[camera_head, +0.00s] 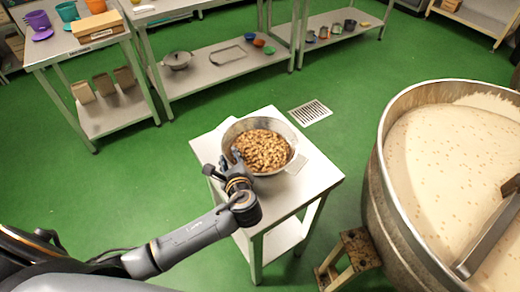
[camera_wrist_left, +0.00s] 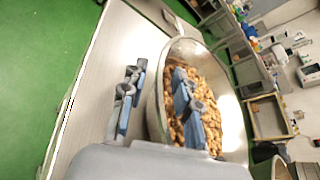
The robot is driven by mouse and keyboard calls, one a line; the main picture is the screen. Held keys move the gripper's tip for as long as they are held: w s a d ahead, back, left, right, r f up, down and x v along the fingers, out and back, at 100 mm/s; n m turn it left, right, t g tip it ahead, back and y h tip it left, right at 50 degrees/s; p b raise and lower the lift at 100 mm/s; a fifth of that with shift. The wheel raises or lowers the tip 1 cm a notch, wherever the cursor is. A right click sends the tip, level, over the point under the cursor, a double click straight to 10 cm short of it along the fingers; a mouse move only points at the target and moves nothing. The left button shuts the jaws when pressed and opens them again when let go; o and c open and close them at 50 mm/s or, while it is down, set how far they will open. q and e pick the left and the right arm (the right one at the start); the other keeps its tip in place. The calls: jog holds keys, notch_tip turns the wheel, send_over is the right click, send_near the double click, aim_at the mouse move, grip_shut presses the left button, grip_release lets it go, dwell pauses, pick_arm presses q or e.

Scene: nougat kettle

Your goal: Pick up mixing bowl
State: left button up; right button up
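The mixing bowl (camera_head: 236,129) is a metal bowl filled with brown nuts (camera_head: 264,152). It stands upright on a small steel table (camera_head: 310,182) in the middle of the head view. My left gripper (camera_head: 229,163) is at the bowl's near left rim. In the left wrist view the gripper (camera_wrist_left: 157,92) is open, its fingers spread apart. One finger is over the nuts inside the bowl (camera_wrist_left: 153,105), the other is outside, with the bowl wall between them. A gap shows between the outer finger and the wall. My right gripper is not in view.
A large kettle (camera_head: 383,195) of pale nougat stands to the right, with a wooden step stool (camera_head: 347,258) beside it. Steel shelves (camera_head: 220,72) with bowls and a pot (camera_head: 177,61) stand at the back. Green floor with a drain grate (camera_head: 311,112) lies between.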

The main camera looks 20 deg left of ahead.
pick_arm(q)
grip_shut()
jog(key=shift+r, duration=0.1)
jog(key=shift+r, duration=0.1)
